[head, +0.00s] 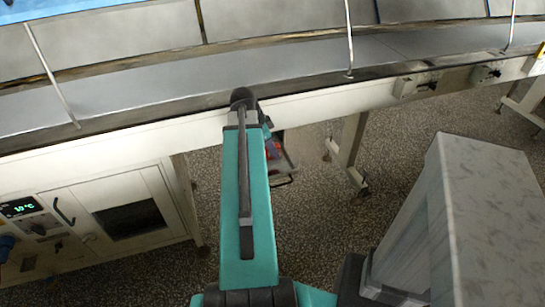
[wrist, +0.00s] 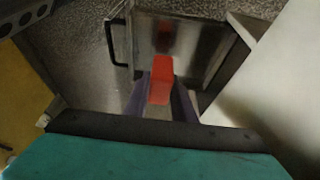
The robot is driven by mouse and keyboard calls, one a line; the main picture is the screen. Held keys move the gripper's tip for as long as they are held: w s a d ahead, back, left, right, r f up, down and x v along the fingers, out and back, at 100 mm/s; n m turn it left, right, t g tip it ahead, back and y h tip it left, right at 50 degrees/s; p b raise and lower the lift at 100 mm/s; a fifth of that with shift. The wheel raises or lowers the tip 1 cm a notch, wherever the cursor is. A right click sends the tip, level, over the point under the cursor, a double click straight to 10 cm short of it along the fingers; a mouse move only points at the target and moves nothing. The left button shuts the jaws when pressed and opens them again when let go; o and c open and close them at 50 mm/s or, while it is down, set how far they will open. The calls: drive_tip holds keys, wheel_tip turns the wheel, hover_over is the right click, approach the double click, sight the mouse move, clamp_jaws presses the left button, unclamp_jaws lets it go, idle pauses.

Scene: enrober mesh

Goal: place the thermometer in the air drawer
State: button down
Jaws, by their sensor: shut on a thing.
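The thermometer, a red block-like thing (wrist: 160,78), is between the fingers of my gripper (wrist: 161,92) in the wrist view. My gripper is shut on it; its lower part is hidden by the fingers. Past it lies the air drawer (wrist: 190,60), a shiny metal tray with a black handle at its left side. It looks pulled out, and a dim red reflection shows in its metal. The thermometer appears over the drawer, but its height above it is hard to judge. In the head view my arm hides most of this; a bit of red (head: 272,149) shows beside it.
A long conveyor (head: 170,85) with a pale side rail crosses the head view above the drawer. A cabinet (head: 125,205) with a green display stands at left. A grey marbled block (head: 475,210) is at right. Speckled floor is open between them.

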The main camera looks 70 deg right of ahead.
drive_tip(key=shift+f, duration=1.95)
drive_tip(key=shift+f, duration=0.15)
drive_tip(key=c, duration=1.5)
unclamp_jaws()
drive_tip(key=shift+v, duration=6.2)
